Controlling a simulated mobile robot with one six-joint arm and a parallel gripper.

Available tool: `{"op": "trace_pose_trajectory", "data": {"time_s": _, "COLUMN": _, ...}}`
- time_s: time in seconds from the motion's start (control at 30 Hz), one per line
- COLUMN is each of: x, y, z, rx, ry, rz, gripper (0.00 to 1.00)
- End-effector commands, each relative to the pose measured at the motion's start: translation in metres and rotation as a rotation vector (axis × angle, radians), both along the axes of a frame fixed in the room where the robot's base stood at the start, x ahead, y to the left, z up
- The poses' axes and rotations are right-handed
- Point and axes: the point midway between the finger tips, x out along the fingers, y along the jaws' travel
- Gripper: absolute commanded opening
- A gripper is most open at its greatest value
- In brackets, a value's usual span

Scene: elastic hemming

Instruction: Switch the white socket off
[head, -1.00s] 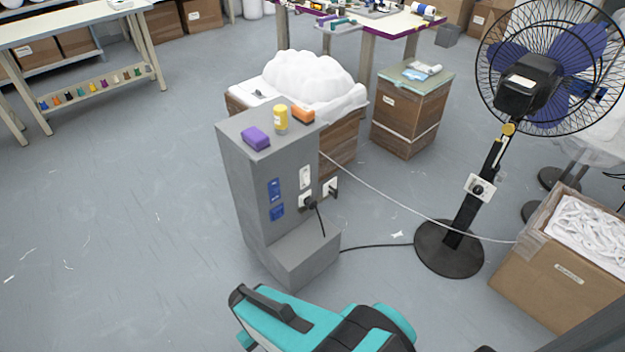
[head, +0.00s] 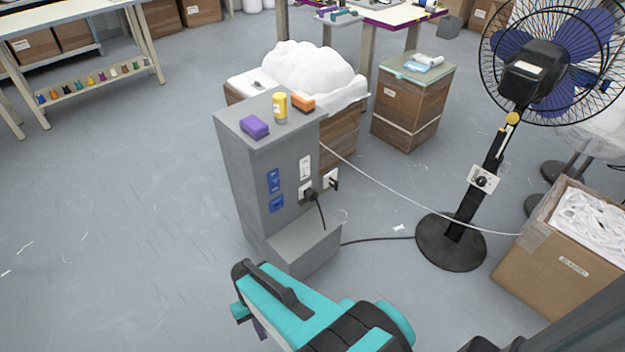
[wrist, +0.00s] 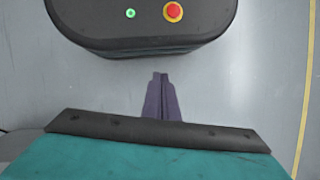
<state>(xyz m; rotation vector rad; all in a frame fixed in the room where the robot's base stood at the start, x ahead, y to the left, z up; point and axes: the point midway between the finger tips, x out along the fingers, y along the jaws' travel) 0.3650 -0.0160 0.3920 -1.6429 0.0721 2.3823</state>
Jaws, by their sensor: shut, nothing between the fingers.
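A grey pedestal (head: 246,185) stands in the middle of the head view. Its front carries a white switch plate (head: 306,167) and below it a white socket (head: 304,191) with a black plug (head: 311,196) at it. Blue plates (head: 274,181) sit to their left. Another white plate (head: 331,181) with a black part sits to the right; its details are too small to tell. My gripper (wrist: 161,76) shows in the wrist view with its purple fingers together and empty, over bare floor. In the head view my teal arm is in front of the pedestal, apart from the plates.
A purple block (head: 254,127), a yellow can (head: 280,107) and an orange block (head: 303,103) stand on the pedestal. A pedestal fan (head: 452,240) and a cardboard box (head: 555,262) are on the right. Cables run across the floor between. The floor left is clear.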

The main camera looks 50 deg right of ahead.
Motion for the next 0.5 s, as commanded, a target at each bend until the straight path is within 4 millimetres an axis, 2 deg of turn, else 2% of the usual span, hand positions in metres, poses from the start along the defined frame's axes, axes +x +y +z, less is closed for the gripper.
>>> {"op": "trace_pose_trajectory", "data": {"time_s": 0.03, "x": 0.016, "y": -0.007, "z": -0.010, "rx": 0.017, "ry": -0.028, "rz": -0.057, "gripper": 0.00}}
{"op": "trace_pose_trajectory", "data": {"time_s": 0.17, "x": 0.052, "y": -0.023, "z": -0.013, "rx": 0.063, "ry": -0.098, "rz": -0.191, "gripper": 0.00}}
{"op": "trace_pose_trajectory", "data": {"time_s": 0.37, "x": 0.105, "y": -0.059, "z": -0.010, "rx": 0.130, "ry": -0.208, "rz": -0.394, "gripper": 0.00}}
{"op": "trace_pose_trajectory", "data": {"time_s": 0.5, "x": 0.138, "y": -0.093, "z": -0.003, "rx": 0.172, "ry": -0.290, "rz": -0.531, "gripper": 0.00}}
